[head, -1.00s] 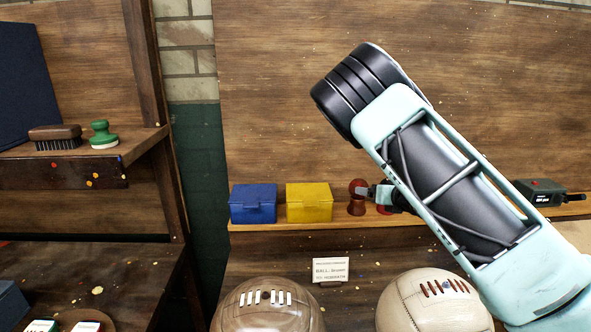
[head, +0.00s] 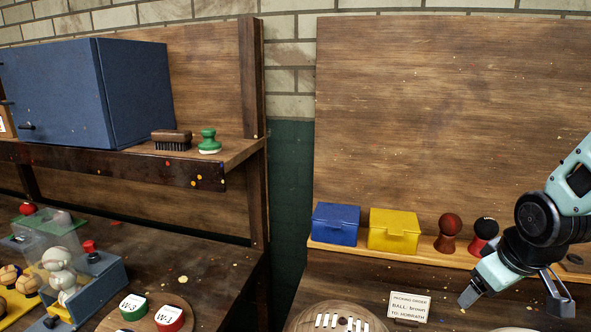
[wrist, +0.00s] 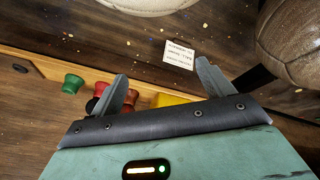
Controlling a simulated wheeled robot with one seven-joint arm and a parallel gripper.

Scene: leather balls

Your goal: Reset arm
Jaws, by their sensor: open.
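My gripper (head: 515,298) is at the lower right of the head view, in front of the right shelf, with its two fingers spread wide and nothing between them. In the wrist view the gripper (wrist: 160,85) is also open and empty. A brown leather ball (head: 335,318) shows at the bottom edge of the head view, and at the upper right of the wrist view (wrist: 295,45). A pale ball (wrist: 155,5) is cut off at the top of the wrist view. Neither ball touches the fingers.
A blue box (head: 335,224), a yellow box (head: 393,232) and two knobbed handles (head: 448,232) stand on the shelf. A label card (head: 409,306) stands before them. At left are a blue cabinet (head: 95,92), a brush (head: 171,140) and a green-handled tool (head: 209,142).

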